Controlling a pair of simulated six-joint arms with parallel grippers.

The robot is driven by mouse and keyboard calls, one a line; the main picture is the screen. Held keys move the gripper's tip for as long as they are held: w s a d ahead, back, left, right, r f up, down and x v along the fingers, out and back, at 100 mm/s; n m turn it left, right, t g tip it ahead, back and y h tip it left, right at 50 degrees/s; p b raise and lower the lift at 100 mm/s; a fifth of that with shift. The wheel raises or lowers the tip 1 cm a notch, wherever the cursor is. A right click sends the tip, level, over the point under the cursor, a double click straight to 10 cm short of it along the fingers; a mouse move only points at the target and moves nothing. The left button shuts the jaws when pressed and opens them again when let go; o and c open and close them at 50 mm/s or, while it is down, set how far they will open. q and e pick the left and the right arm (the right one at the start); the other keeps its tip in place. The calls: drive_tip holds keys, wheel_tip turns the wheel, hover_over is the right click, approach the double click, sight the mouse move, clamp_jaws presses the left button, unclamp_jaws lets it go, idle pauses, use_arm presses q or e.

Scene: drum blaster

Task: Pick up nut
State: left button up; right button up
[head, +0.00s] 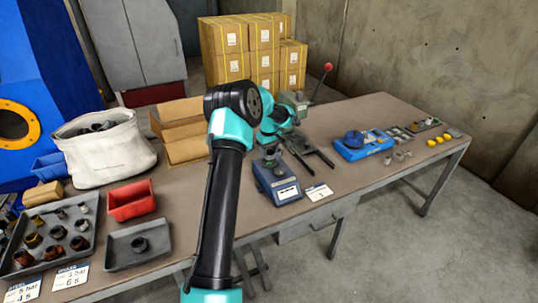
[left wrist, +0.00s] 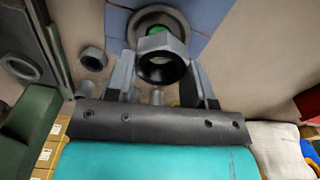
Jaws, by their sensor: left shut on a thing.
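The nut (left wrist: 166,43), a grey hexagonal piece with a dark bore, is held between the two fingers of my left gripper (left wrist: 165,72) in the left wrist view. Behind it is a blue device with a round grey plate (left wrist: 140,20) and a green centre. I cannot tell whether the nut touches the plate. In the head view my left gripper (head: 272,152) points down over the blue device (head: 279,188) on the bench, and the nut is too small and dark to make out clearly. My right gripper is in neither view.
A loose nut (left wrist: 93,59) lies beside the device in the left wrist view. A lever with a red knob (head: 327,68) rises behind my wrist. A blue fixture (head: 362,150) stands to the right. A red bin (head: 131,203), a grey tray (head: 118,262) and a white sack (head: 105,155) are left.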

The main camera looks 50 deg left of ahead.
use_arm(q)
drive_tip(key=s+d+r, duration=0.1)
drive_tip(key=s+d, duration=0.9)
drive_tip(key=d, duration=0.1)
drive_tip(key=shift+d+r, duration=0.15)
drive_tip(key=shift+d, duration=0.2)
drive_tip(key=shift+s+a, duration=0.1)
